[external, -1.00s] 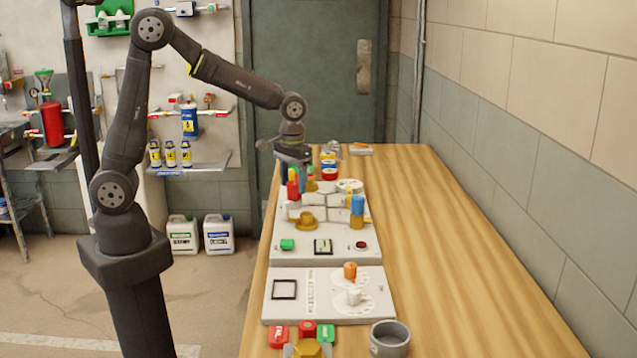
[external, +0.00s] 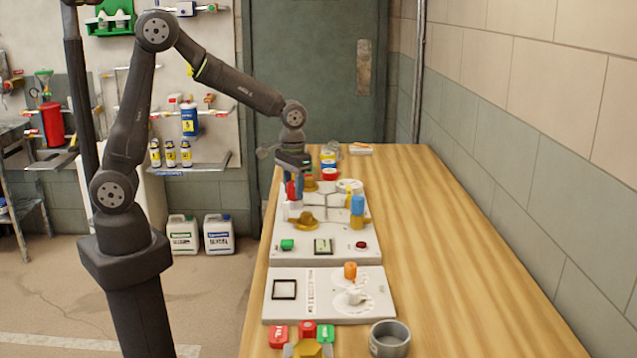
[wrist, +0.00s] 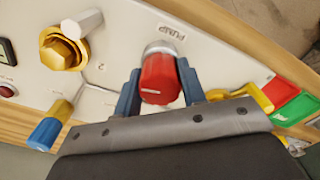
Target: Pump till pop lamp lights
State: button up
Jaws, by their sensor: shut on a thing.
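My gripper (wrist: 158,90) is shut on the red pump knob (wrist: 160,78), with a blue finger on each side of it. The knob sits on a silver collar by the printed word "PUMP" on the white panel (wrist: 118,50). In the external view my gripper (external: 294,184) points down over the panel's far left part, and the red knob (external: 291,191) shows partly between the fingers. A dark red round lamp or button (external: 361,245) is at the panel's front right and looks unlit. It also shows at the left edge of the wrist view (wrist: 8,90). I cannot read its label.
A second panel (external: 325,313) and a grey cup (external: 389,338) are nearer. The right side of the table (external: 455,245) is clear.

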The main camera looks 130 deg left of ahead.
jog(key=m, duration=0.4)
dwell(0.3)
jog(key=o, duration=1)
jog(key=shift+r, duration=0.1)
notch_tip(320, 180, up, 17)
jog(key=shift+r, duration=0.15)
